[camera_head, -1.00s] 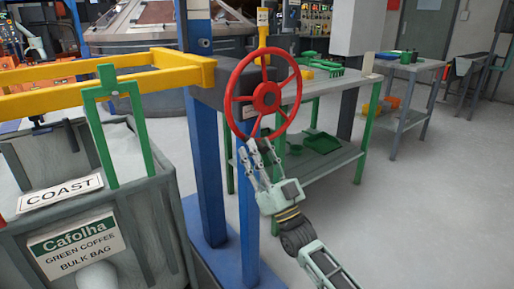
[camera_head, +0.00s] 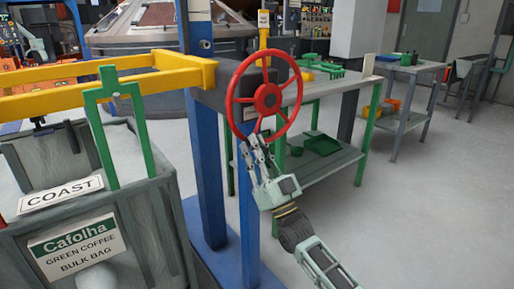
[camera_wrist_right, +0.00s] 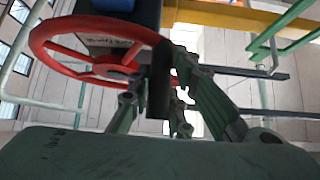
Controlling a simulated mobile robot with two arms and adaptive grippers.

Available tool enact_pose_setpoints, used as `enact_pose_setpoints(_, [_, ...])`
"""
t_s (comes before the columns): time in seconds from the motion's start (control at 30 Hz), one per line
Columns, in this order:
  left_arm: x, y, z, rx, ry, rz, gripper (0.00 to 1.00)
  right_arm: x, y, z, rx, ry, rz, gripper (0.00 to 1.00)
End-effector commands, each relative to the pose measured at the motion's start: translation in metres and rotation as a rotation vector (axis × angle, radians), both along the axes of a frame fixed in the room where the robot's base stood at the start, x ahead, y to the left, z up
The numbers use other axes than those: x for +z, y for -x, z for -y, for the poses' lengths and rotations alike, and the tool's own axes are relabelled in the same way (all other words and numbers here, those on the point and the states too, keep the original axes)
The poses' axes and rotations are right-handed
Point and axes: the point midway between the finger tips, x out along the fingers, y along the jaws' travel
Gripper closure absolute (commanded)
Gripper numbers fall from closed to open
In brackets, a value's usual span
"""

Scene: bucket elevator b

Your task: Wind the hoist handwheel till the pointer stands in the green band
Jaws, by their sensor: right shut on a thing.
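The red handwheel (camera_head: 267,99) stands on a dark housing on top of the blue hoist post (camera_head: 207,140) in the head view. Its rim and several spokes also show in the wrist view (camera_wrist_right: 75,60). My right gripper (camera_head: 252,143) is at the wheel's lower left rim. I cannot make out the pointer or the green band. My left gripper is not in view.
A grey bin (camera_head: 155,210) with a green hanger (camera_head: 108,95) and yellow beams (camera_head: 120,75) stands at the left. A green-legged table (camera_head: 330,165) with green trays is behind the wheel. The floor at the right is clear.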

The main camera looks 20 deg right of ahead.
Motion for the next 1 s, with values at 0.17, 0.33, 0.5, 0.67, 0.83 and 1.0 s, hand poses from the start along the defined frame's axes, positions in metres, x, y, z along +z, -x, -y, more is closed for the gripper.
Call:
enact_pose_setpoints(0.17, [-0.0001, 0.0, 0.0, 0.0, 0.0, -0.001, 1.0, 0.0001, -0.001, 0.0037, -0.007, 0.0, -0.001, 1.0])
enact_pose_setpoints(0.33, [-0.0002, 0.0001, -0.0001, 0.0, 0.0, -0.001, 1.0, -0.0001, -0.001, 0.0044, -0.008, 0.0, -0.001, 1.0])
enact_pose_setpoints(0.5, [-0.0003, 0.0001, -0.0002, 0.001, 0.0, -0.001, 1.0, -0.0002, -0.0005, 0.0051, -0.01, 0.004, 0.0, 1.0])
enact_pose_setpoints(0.67, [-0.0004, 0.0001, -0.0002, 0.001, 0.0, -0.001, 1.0, -0.0005, 0.0003, 0.0057, -0.011, 0.009, 0.002, 1.0])
enact_pose_setpoints(0.83, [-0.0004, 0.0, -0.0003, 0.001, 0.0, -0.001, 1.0, -0.0011, 0.0018, 0.0067, -0.012, 0.017, 0.005, 1.0])
enact_pose_setpoints(1.0, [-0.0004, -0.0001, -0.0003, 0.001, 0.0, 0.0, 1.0, -0.0022, 0.004, 0.0079, -0.013, 0.029, 0.009, 1.0])
